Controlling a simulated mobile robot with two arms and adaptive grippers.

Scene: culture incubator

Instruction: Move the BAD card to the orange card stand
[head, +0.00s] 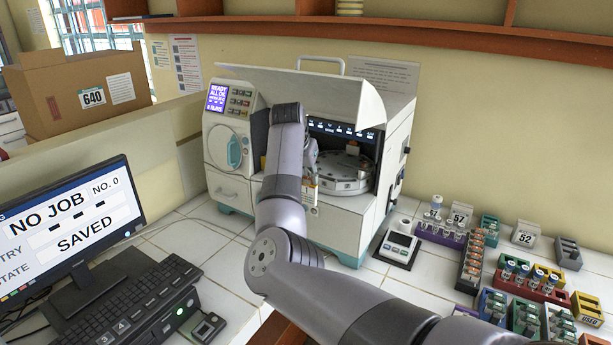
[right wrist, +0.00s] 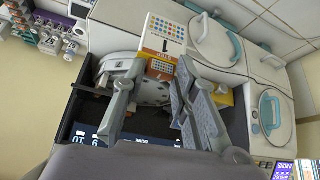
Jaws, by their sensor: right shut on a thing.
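My right gripper (head: 309,177) is at the open front of the white incubator (head: 228,158). In the right wrist view, the gripper (right wrist: 153,68) is shut on a white and orange card (right wrist: 160,45) with coloured dots and an orange grid. The card's wording is too small to read, so I cannot tell if it says BAD. In the head view, the card (head: 309,194) shows as a small pale piece below the fingers. I cannot single out the orange card stand. My left gripper is not in view.
The incubator's raised lid (head: 310,92) overhangs my right arm. A round carousel (head: 345,178) sits inside. A small scale-like device (head: 398,246) stands right of the incubator, with several coloured racks and a yellow holder (head: 588,309) farther right. A monitor (head: 70,228) and keyboard (head: 135,300) stand at left.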

